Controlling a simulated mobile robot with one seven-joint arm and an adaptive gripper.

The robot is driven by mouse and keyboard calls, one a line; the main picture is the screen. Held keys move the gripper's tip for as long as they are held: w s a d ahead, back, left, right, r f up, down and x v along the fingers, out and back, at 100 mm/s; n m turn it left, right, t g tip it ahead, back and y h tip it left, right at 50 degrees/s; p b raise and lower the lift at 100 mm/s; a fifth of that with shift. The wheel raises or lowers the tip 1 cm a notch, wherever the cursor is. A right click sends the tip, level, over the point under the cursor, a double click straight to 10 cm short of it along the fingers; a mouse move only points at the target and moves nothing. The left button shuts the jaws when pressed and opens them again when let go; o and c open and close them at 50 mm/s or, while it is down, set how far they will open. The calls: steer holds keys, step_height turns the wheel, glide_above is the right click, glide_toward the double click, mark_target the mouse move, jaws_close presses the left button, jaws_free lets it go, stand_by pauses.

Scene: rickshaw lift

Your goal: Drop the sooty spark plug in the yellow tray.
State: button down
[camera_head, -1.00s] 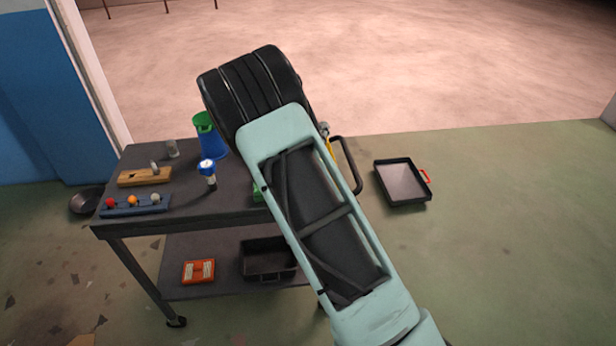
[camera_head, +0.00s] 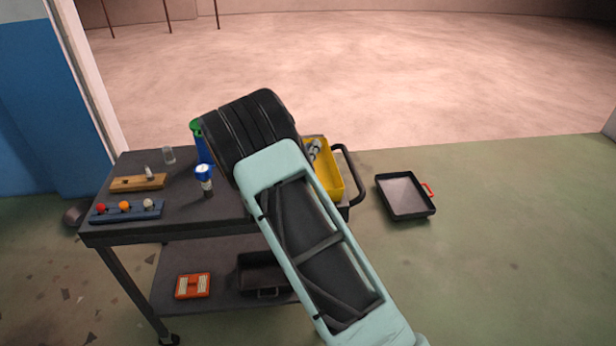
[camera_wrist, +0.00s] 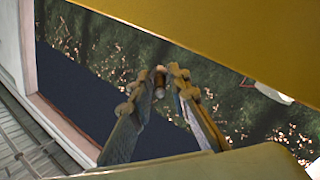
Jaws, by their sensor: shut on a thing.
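My gripper (camera_wrist: 161,88) shows in the wrist view, its two fingers closed on a small dark piece with a pale end, which looks like the spark plug (camera_wrist: 160,75). Most of the plug is hidden between the fingertips. In the head view my arm hides the gripper and the plug. The yellow tray (camera_head: 329,180) stands at the right end of the cart top, partly behind my arm. A grey metallic item (camera_head: 314,150) shows at its far end; I cannot tell what it is. A broad yellow surface fills the top of the wrist view, very close.
A black tray (camera_head: 404,195) lies on the open floor at right.

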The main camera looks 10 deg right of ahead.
steer(key=shift+f, duration=0.2)
steer(key=c, duration=1.7)
jaws_free()
steer(key=shift+c, duration=0.2)
steer(key=v, duration=1.2)
steer(key=shift+r, duration=0.1)
